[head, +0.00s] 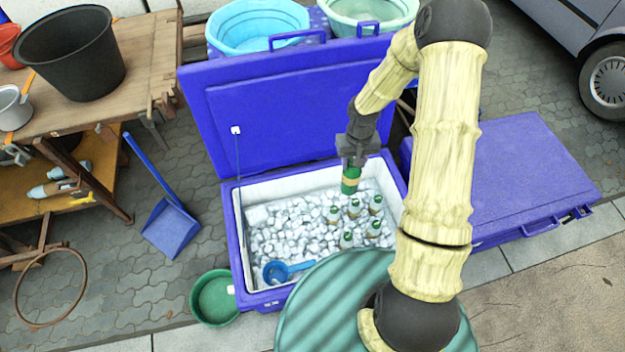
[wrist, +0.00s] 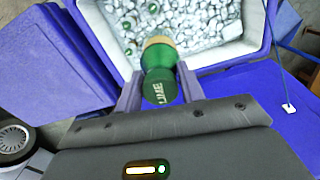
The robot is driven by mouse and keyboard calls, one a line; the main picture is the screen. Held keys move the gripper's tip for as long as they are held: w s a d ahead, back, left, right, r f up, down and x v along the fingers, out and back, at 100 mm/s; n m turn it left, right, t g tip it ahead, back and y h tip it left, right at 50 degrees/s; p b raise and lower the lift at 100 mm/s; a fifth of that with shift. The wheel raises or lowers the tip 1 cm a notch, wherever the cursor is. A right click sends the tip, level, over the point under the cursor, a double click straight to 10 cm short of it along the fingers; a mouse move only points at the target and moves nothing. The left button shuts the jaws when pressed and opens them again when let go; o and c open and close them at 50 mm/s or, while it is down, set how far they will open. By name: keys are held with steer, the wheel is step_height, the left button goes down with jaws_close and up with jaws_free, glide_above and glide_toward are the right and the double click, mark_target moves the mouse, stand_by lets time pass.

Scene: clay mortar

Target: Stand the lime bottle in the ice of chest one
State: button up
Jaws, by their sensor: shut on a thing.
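The lime bottle (head: 350,184) is green with a tan band. Its cap, marked LIME, faces the camera in the wrist view (wrist: 160,90). My gripper (head: 352,158) is shut on its upper end; in the wrist view a finger lies on each side of it. The bottle hangs roughly upright over the back part of the open blue chest (head: 231,240). I cannot tell whether its base touches the ice. White ice (head: 300,240) fills the chest. Several bottles with green caps (head: 354,208) stand in the ice at the right.
A blue scoop (head: 285,270) lies on the ice at the front. The raised lid (head: 280,115) stands behind the chest. A closed blue chest (head: 530,180) is to the right. A green ribbed round surface (head: 325,305) covers the front right corner. The left part of the ice is free.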

steer(key=w+a+f+n+b, duration=0.3)
steer(key=a+f+n+b, duration=0.2)
steer(key=f+n+b, duration=0.3)
steer(key=w+a+f+n+b, duration=0.4)
steer(key=a+f+n+b, duration=0.2)
steer(key=f+n, duration=0.6)
steer(key=shift+a+f+n+b, duration=0.15)
steer(key=shift+n+b, duration=1)
steer(key=shift+n, duration=1.55)
steer(key=shift+f, duration=0.1)
step_height(320, 180, down, 26)
steer(key=b, duration=1.8)
steer(key=shift+b, duration=0.4)
steer(key=shift+f, duration=0.3)
steer(key=o, duration=1.5)
steer(key=shift+o, duration=0.2)
